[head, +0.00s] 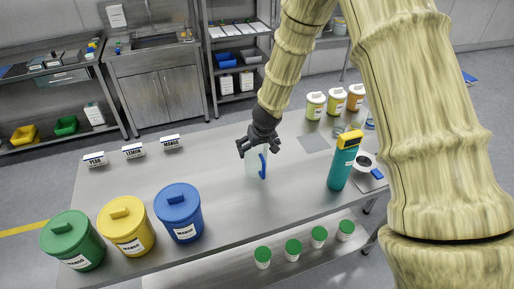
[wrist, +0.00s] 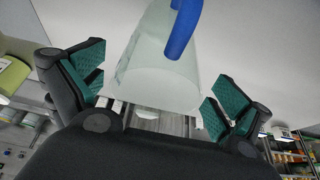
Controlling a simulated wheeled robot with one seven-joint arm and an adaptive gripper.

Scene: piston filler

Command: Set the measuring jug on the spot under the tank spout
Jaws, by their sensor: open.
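The measuring jug (head: 252,167) is clear and pale with a blue handle (head: 263,166). It is near the middle of the steel table, directly below my gripper (head: 258,144). In the wrist view the jug (wrist: 160,75) lies between the two green-padded fingers of my gripper (wrist: 155,88), which are spread apart with a gap on each side. The blue handle (wrist: 184,28) points up in that view. I cannot tell whether the jug's base touches the table. I cannot make out a tank spout; my arm covers part of the right side.
Green (head: 73,240), yellow (head: 127,226) and blue (head: 178,212) lidded tubs stand at front left. A teal container with a yellow top (head: 343,165) stands right of the jug. A grey square (head: 313,143) lies behind it. Several lidded pots stand at back right.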

